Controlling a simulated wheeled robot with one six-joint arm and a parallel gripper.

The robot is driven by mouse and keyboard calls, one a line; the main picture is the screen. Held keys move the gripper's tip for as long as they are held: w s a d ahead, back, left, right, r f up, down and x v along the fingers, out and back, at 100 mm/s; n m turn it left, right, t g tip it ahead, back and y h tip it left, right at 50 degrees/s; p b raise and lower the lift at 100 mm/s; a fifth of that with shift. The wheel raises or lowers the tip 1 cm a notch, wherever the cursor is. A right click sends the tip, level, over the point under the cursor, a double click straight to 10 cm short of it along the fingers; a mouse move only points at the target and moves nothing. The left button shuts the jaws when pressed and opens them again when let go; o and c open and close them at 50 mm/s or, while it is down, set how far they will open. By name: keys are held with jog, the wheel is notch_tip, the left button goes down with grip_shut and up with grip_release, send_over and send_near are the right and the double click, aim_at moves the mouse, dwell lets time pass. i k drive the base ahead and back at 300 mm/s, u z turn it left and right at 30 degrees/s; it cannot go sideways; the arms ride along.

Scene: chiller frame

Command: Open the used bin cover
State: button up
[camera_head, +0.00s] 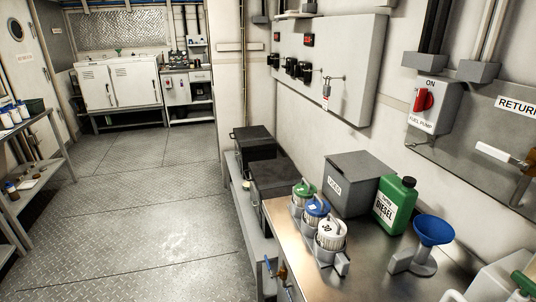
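The used bin (371,192) is a dark grey box with a small white label on its left-hand face. It stands on the metal bench against the wall. Its cover (358,165) is a flat grey lid that lies shut over the top, so the inside is hidden. No gripper can be made out in the head view, so I cannot tell where it is relative to the bin.
A green diesel bottle (395,207) stands close right of the bin. Several colour-topped filters (317,212) sit in a rack in front. A blue funnel (433,231) is further right. Black boxes (254,148) stand beyond the bench.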

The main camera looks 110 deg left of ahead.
aim_at(358, 166)
jog(key=u, duration=2.75)
jog(key=k, duration=1.15)
jog(key=u, duration=1)
jog(key=i, duration=1.35)
jog(key=z, duration=0.5)
jog(key=i, duration=0.6)
jog(key=z, duration=0.4)
